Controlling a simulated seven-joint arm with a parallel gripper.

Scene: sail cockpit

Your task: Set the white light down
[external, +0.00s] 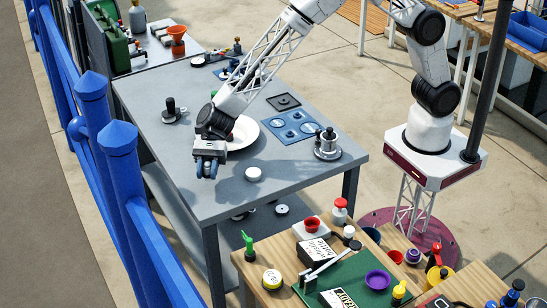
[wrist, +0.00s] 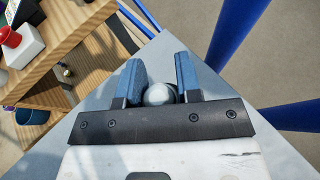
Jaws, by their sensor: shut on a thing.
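My gripper (external: 207,170) is over the front left part of the grey metal table (external: 205,204), with its blue fingers pointing down. In the wrist view my gripper (wrist: 160,72) is shut on a pale, round-topped thing (wrist: 158,94), which looks to be the white light. It sits between the two blue fingers, close to the palm. In the external view the fingers hide most or all of it. I cannot tell whether it touches the tabletop.
A white disc (external: 253,174) lies right of my gripper. A white plate (external: 243,132) is behind it. A blue panel (external: 292,126) and a metal fitting (external: 327,145) stand farther right. Blue railing posts (external: 122,165) run along the left. The near table corner is bare.

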